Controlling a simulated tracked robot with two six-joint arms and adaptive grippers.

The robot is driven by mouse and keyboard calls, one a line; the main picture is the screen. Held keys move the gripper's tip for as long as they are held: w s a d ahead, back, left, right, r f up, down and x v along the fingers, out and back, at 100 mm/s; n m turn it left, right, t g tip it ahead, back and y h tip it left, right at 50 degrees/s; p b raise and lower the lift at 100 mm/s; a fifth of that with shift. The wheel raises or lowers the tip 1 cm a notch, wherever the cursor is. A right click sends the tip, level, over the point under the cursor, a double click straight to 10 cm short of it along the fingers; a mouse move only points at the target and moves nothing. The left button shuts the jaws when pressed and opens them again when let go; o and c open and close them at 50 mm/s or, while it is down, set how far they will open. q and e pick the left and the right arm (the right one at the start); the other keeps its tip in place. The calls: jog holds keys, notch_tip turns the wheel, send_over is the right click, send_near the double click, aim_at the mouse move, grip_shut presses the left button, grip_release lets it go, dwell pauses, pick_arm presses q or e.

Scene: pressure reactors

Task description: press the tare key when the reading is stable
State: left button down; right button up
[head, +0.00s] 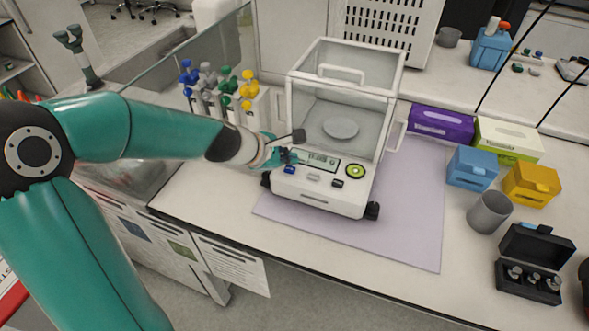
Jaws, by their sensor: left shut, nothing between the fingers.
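The analytical balance (324,194) stands on a lilac mat (408,225), with a clear draft shield over a round weighing pan (341,129). Its front panel has a small greenish display (318,160); the digits are too small to read. Below the display are a blue key (290,170), a light grey key (313,178) and a dark key (337,184); a round green-yellow spot (355,171) is at the right. Key labels are not legible. My left gripper (288,156) is shut and empty, just above the blue key at the panel's left end; I cannot tell whether it touches. My right gripper is out of view.
A rack of coloured pipettes (220,95) stands behind my left arm. To the right are a purple box (441,123), a blue box (473,168), a yellow box (531,185), a grey cup (489,212) and an open black case of weights (531,275). The mat's right side is clear.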

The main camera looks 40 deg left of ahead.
aim_at(288, 170)
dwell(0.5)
pick_arm(q)
jog(key=shift+s+f+b, duration=0.15)
jog(key=shift+f+b, duration=0.25)
jog(key=shift+f+b, duration=0.4)
jog(key=shift+b, duration=0.05)
dwell(0.5)
dwell(0.3)
jog(key=shift+r+p, duration=0.85)
jog(key=shift+r, duration=0.05)
notch_tip(288, 170, up, 5)
jog(key=p, duration=0.5)
dwell(0.5)
